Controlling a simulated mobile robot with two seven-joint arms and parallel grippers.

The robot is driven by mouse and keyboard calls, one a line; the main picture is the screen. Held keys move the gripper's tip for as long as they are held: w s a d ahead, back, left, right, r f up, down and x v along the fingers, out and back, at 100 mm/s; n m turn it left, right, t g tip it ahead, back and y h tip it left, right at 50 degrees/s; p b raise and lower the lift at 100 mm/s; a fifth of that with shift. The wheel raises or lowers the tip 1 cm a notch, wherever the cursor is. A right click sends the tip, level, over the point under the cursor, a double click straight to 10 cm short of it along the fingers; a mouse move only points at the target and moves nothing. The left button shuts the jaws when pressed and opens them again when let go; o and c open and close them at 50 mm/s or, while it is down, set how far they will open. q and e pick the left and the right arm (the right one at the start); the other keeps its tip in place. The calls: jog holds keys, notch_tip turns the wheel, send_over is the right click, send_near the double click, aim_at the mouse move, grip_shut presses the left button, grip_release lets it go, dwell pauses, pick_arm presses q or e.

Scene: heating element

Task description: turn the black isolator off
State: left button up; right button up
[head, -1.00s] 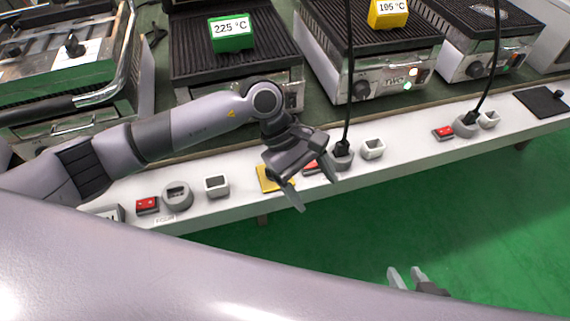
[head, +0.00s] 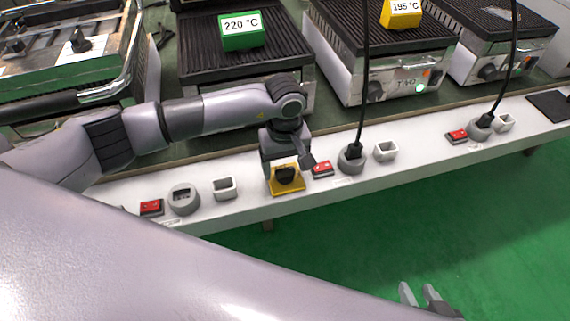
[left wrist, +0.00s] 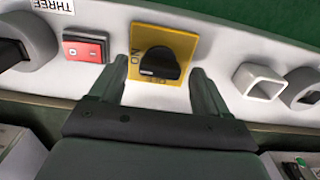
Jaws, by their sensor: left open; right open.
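The black isolator (head: 286,174) is a round black knob on a yellow plate (head: 289,189), set on the white front ledge in the head view. In the left wrist view the black isolator (left wrist: 160,63) sits on its yellow plate (left wrist: 176,40), where the word ON can be read beside the knob. My left gripper (head: 300,160) is at the plate in the head view, partly hidden by its own wrist. In the left wrist view my left gripper (left wrist: 155,80) is open, one finger on either side of the knob, seemingly without gripping it. My right gripper (head: 420,294) is open and empty over the green floor.
A red switch (head: 322,168) and a grey socket with a black plug (head: 351,157) sit right of the isolator. A white square holder (head: 224,188) is left of it. Grills stand behind, under a green 220 °C display (head: 241,31) and a yellow 195 °C display (head: 401,13).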

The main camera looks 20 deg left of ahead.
pick_arm(q)
jog(key=shift+f, duration=0.1)
jog(key=c, duration=1.1)
jog(key=shift+o, duration=0.2)
jog(key=shift+n, duration=0.3)
jog(key=n+b, duration=0.1)
jog(key=n, duration=0.2)
jog(key=shift+n, duration=0.3)
jog(key=n, duration=0.9)
jog(key=shift+b, duration=0.3)
jog(key=n, duration=0.4)
jog(key=shift+n, duration=0.3)
